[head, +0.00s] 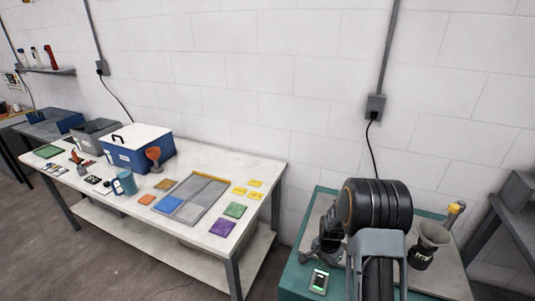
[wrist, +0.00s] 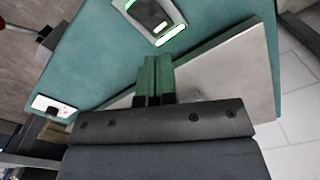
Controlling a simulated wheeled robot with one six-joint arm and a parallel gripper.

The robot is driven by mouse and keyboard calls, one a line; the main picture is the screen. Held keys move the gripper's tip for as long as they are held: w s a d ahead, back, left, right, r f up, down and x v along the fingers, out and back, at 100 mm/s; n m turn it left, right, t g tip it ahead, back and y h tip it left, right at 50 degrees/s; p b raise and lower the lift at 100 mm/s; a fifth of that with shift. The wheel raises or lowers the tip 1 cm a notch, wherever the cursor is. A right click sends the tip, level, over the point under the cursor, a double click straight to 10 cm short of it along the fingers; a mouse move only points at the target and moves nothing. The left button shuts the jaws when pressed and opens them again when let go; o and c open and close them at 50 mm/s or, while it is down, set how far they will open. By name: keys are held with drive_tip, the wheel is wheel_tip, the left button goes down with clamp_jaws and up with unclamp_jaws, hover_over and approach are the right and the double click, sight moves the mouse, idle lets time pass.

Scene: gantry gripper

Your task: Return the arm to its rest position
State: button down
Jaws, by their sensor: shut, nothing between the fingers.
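My gripper (wrist: 154,62) shows in the wrist view with its two green fingers together and nothing between them. It hangs above the teal top (wrist: 215,22) of a stand and a pale grey plate (wrist: 240,75) lying on it. In the head view my arm rises at the right in front of this teal stand (head: 292,281). The large dark joint of my arm hides much of the stand top, and the gripper's fingers cannot be made out there.
A small device with a lit screen (head: 319,281) lies on the stand, also in the wrist view (wrist: 152,16). The white table (head: 262,163) at left holds a blue box (head: 118,155), a tray (head: 212,195) and coloured tiles.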

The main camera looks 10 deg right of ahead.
drive_tip(key=shift+s+n, duration=0.2)
drive_tip(key=shift+n, duration=0.2)
drive_tip(key=s+a+r+n+t, duration=0.1)
drive_tip(key=s+a+r+n, duration=0.2)
drive_tip(key=r, duration=0.6)
drive_tip(key=s+a+r+n+t, duration=0.2)
drive_tip(key=s+a+r+n, duration=0.1)
drive_tip(key=s+r, duration=0.4)
drive_tip(key=s+a+r+n+t, duration=0.1)
drive_tip(key=s+a+r+n, duration=0.2)
drive_tip(key=r, duration=0.8)
drive_tip(key=s+n, duration=0.2)
drive_tip(key=shift+s+a+r, duration=0.15)
drive_tip(key=shift+s+a, duration=0.1)
drive_tip(key=shift+s, duration=0.1)
drive_tip(key=shift+d, duration=0.1)
